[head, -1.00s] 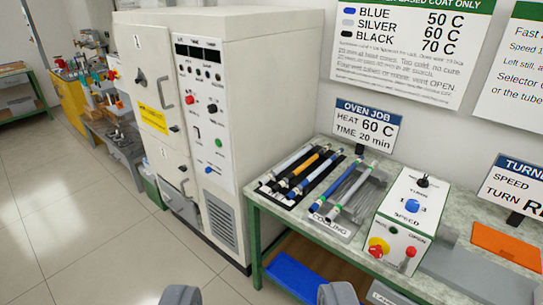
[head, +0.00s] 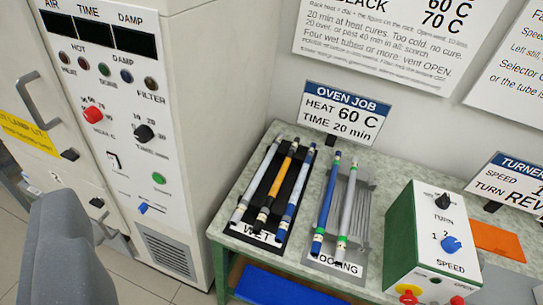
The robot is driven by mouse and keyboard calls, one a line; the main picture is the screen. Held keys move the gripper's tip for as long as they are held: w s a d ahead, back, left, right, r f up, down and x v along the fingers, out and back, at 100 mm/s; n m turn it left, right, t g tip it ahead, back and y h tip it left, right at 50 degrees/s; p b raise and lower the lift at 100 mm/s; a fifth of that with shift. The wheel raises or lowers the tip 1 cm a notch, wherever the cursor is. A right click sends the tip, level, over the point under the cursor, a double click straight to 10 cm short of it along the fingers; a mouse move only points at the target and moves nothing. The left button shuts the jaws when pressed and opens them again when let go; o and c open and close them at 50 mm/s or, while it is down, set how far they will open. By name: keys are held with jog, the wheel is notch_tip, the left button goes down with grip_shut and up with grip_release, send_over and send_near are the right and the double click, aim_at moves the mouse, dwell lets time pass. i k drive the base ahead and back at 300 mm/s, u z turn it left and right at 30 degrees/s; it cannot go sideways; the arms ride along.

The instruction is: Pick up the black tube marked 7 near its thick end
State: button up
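I cannot make out a plainly black tube or any number 7 at this size. Three tubes lie side by side on the black rack labelled WET (head: 263,233). They are a silver tube (head: 258,178), an orange tube with dark parts (head: 281,172) and a blue tube with pale parts (head: 298,188). Which ends are thick is too small to judge. My gripper (head: 68,250) shows as large grey finger shapes at the lower left, well apart from the rack. Its opening is not shown clearly, and no tube is seen in it.
The grey COOLING rack (head: 362,225) holds a blue tube (head: 326,205) and a silver tube with green (head: 348,210). The turner box (head: 435,235) stands right of it. The oven (head: 185,120) rises close left of the bench (head: 222,228). Signs stand behind the racks.

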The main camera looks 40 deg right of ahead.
aim_at(257, 229)
jog(key=z, duration=0.6)
jog(key=i, duration=1.2)
jog(key=z, duration=0.8)
